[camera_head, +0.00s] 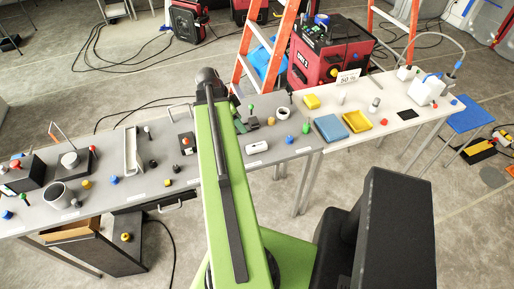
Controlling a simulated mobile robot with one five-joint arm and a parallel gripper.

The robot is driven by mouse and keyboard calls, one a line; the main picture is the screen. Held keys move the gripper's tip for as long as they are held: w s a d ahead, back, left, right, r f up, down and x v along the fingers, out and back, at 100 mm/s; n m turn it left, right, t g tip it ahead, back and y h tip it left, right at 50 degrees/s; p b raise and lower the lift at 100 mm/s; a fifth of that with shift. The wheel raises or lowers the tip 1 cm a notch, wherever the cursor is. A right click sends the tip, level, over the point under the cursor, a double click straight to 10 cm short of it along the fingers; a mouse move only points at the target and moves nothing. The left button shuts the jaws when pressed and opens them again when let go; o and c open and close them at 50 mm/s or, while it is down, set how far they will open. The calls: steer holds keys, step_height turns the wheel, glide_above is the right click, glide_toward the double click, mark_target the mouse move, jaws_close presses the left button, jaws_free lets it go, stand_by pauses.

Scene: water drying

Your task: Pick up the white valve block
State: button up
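A small white block (258,147) lies on the grey table, just right of my green arm. A larger white block (430,90) with a blue part on top stands at the right end of the white table. I cannot tell for certain which of the two is the valve block. My green arm reaches up the middle of the view and ends in a dark joint. No gripper fingers show, so I cannot see where my gripper is relative to either block.
A blue tray (331,128) and a yellow tray (357,122) lie between the two blocks. An orange ladder (283,40) and a red machine (330,55) stand behind.

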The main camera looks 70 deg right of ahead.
steer(key=b, duration=1.1)
glide_above(256, 146)
steer(key=w+a, duration=0.1)
steer(key=w, duration=0.1)
step_height(256, 146, down, 11)
steer(key=shift+w+f, duration=0.1)
steer(key=shift+f, duration=0.2)
steer(key=b+x, duration=0.4)
steer(key=x, duration=0.1)
steer(key=shift+s+b, duration=0.25)
steer(key=shift+b, duration=0.05)
steer(key=shift+f, duration=0.15)
steer(key=shift+c, duration=0.5)
jaws_close()
